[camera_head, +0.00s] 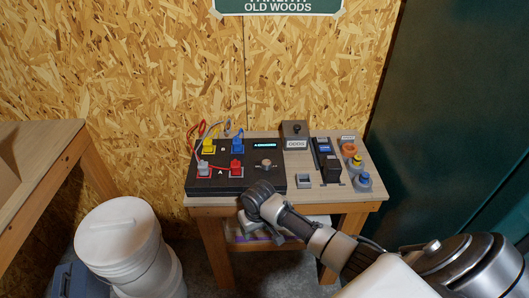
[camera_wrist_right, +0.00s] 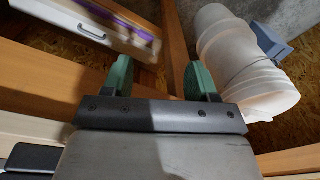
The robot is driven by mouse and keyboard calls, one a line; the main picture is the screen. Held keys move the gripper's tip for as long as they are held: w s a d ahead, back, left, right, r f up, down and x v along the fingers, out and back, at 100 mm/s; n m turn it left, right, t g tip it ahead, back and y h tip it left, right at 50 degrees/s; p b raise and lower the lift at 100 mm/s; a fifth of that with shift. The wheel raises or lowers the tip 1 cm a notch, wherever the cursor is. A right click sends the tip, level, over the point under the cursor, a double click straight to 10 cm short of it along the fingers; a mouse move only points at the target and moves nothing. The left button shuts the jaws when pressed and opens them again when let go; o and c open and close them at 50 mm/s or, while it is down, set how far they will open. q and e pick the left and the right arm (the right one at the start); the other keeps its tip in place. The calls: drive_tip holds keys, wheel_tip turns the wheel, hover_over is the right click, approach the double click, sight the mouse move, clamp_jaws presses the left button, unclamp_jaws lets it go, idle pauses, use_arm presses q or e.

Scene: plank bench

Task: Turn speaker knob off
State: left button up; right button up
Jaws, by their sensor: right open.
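A round knob (camera_head: 267,163) stands on the right part of a black panel (camera_head: 215,181), below a small lit display (camera_head: 264,145). A grey box (camera_head: 294,130) with a dark knob on top stands behind the panel's right end; I cannot tell which knob is the speaker's. My right gripper (camera_head: 257,193) is at the bench's front edge, in front of and below the panel knob, apart from it. Its fingers do not show clearly there. In the right wrist view the green fingers of my right gripper (camera_wrist_right: 161,80) are spread with nothing between them. My left gripper is not in view.
The panel carries yellow, blue, white and red plugs with wires. Black switches (camera_head: 327,160) and coloured buttons (camera_head: 362,179) stand to the right on the bench (camera_head: 340,193). A white bucket (camera_head: 118,232) stands at left; it also shows in the wrist view (camera_wrist_right: 235,70).

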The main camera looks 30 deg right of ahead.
sight(267, 162)
wheel_tip(267, 162, up, 12)
drive_tip(key=w+p, duration=0.1)
drive_tip(key=w, duration=0.1)
drive_tip(key=w+d+r+m, duration=0.1)
drive_tip(key=w+d+r, duration=0.1)
drive_tip(key=w+d+r+m, duration=0.1)
drive_tip(key=w+d+r, duration=0.2)
drive_tip(key=shift+w+d+g, duration=0.2)
drive_tip(key=shift+d+g, duration=0.1)
drive_tip(key=shift+g, duration=0.1)
drive_tip(key=w+d+r+m, duration=0.3)
drive_tip(key=w+d+r, duration=0.1)
drive_tip(key=d+r, duration=0.25)
use_arm(q)
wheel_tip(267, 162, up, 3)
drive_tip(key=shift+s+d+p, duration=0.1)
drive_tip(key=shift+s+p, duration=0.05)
drive_tip(key=shift+p, duration=0.55)
use_arm(e)
drive_tip(key=f, duration=1)
drive_tip(key=shift+s+a+f, duration=0.15)
drive_tip(key=shift+a+f, duration=0.05)
drive_tip(key=shift+a, duration=0.05)
drive_tip(key=c, duration=0.9)
